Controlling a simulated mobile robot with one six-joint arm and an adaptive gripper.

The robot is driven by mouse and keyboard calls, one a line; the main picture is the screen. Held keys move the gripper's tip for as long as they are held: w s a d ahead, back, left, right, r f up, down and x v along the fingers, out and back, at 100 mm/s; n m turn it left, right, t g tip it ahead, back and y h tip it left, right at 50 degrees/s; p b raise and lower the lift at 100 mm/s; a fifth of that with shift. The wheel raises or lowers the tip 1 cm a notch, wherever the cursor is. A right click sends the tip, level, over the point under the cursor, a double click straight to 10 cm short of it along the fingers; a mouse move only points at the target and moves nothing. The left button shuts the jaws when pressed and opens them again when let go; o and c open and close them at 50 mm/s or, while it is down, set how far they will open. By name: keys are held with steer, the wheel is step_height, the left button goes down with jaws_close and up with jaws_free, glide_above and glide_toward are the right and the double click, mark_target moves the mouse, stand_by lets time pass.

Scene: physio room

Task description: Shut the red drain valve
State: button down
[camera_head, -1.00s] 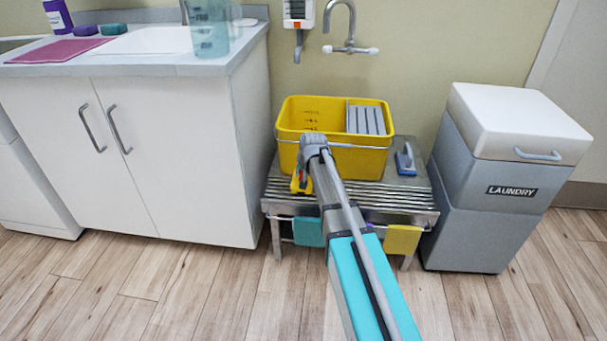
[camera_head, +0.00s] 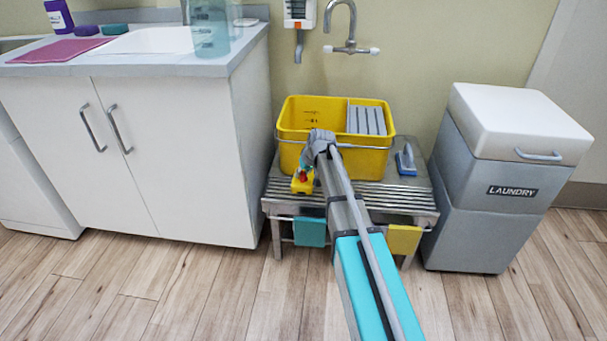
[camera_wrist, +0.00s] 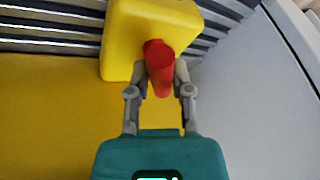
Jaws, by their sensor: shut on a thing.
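The red drain valve (camera_wrist: 158,66) is a small red lever on a yellow block (camera_wrist: 120,40) at the front of the yellow bucket (camera_head: 360,160). In the wrist view my gripper (camera_wrist: 160,80) is shut on the red lever, with one finger on each side of it. The lever points toward the gripper's palm. In the head view my arm reaches over the slatted stand, and a bit of the red lever (camera_head: 303,174) shows above the yellow block (camera_head: 302,186). My wrist hides part of the bucket's front, and the fingers are hard to make out there.
The bucket stands on a slatted metal stand (camera_head: 395,199) with a blue brush (camera_head: 405,160) at its right. A white cabinet (camera_head: 180,160) is close on the left, and a grey laundry bin (camera_head: 500,180) is on the right. The wooden floor in front is clear.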

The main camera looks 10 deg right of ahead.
steer(key=n, duration=0.2)
steer(key=n+g+y, duration=0.1)
steer(key=n, duration=0.1)
steer(key=n+g, duration=0.1)
steer(key=n, duration=0.1)
steer(key=shift+s+a+n+y, duration=0.1)
steer(key=shift+a+n+y, duration=0.2)
steer(key=shift+a, duration=0.05)
steer(key=n+g, duration=0.1)
steer(key=n, duration=0.2)
steer(key=n+g, duration=0.1)
steer(key=n, duration=0.1)
steer(key=shift+s+a+n+g, duration=0.15)
steer(key=shift+s+n+g, duration=0.1)
steer(key=shift+n+g, duration=0.05)
steer(key=shift+s, duration=0.1)
steer(key=c, duration=0.7)
jaws_free()
steer(key=shift+o, duration=0.8)
